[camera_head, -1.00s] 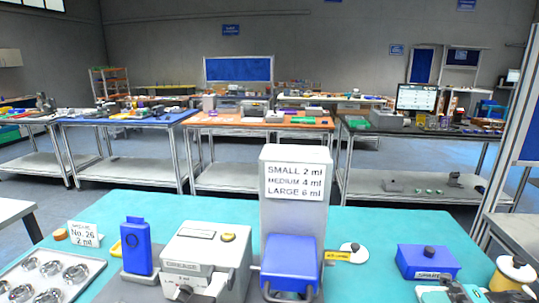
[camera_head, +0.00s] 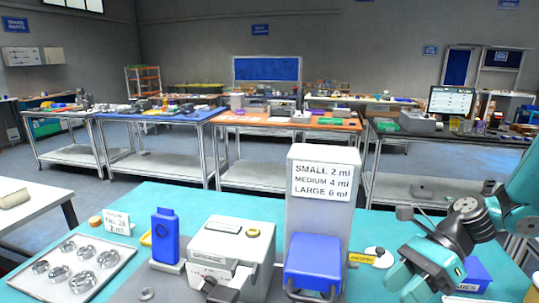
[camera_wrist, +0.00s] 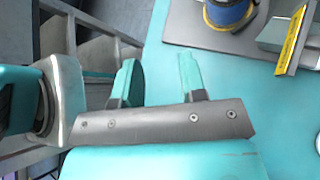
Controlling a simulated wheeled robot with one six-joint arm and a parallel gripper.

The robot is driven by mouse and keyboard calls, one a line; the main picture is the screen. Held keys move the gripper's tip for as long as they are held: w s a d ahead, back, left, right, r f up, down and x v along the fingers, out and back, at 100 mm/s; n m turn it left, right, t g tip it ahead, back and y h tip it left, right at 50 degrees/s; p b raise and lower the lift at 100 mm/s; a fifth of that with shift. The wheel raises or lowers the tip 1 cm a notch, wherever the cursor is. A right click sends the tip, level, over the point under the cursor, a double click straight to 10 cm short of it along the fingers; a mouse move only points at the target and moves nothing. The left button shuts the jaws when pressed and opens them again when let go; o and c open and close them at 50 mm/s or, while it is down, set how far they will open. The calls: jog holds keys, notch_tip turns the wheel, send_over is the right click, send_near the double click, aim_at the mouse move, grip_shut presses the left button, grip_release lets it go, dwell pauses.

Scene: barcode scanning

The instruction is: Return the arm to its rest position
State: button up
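My gripper (camera_head: 420,290) is teal and grey and hangs over the right part of the teal table, at the end of my bent arm. In the wrist view my gripper (camera_wrist: 158,76) has its two fingers apart, with nothing between them. The fingers stand over the table's edge, with teal surface on the right and a grey frame below on the left. In the head view, the gripper partly hides a blue box (camera_head: 480,273) behind it.
A tall grey block with a size sign (camera_head: 321,180), a blue block (camera_head: 313,262), a grey machine (camera_head: 231,250) and a blue device (camera_head: 166,235) stand on the table. A metal tray (camera_head: 75,268) holds round parts at left.

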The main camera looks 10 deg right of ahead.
jog(key=s+a+r+n+t+h, duration=0.1)
jog(key=s+a+r+n+h, duration=0.2)
jog(key=n, duration=1)
jog(key=s+a+r+n+t+h, duration=0.1)
jog(key=s+a+r+n+h, duration=0.2)
jog(key=s+a+r+n, duration=0.3)
jog(key=a+r+n, duration=0.2)
jog(key=a+n, duration=0.3)
jog(key=n, duration=0.2)
jog(key=shift+s+n+h, duration=0.3)
jog(key=shift+s+n, duration=0.1)
